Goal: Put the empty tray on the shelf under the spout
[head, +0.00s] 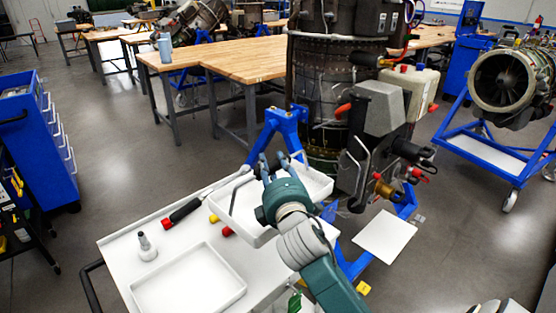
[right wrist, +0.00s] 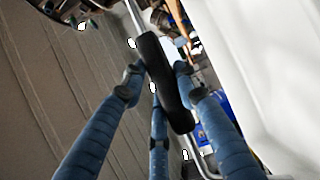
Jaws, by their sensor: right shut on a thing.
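A white, shallow tray (head: 238,207) with raised walls is held at the right end of the cart; its visible inside looks empty. My right gripper (head: 274,164) reaches over it with fingers at its far side. In the right wrist view, the fingers (right wrist: 158,78) close around a black handle grip (right wrist: 166,85) on a metal rod, beside the white tray wall (right wrist: 265,60). The white shelf (head: 385,237) is a bare plate low on the blue stand, right of the tray. A brass spout (head: 383,190) with red parts sits above it. My left gripper is out of view.
The white cart (head: 120,255) carries another flat tray (head: 188,280), a grey nozzle-like piece (head: 147,247) and a red-and-black handled tool (head: 183,210). The dark turbine (head: 325,90) on a blue stand (head: 287,124) rises behind the held tray.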

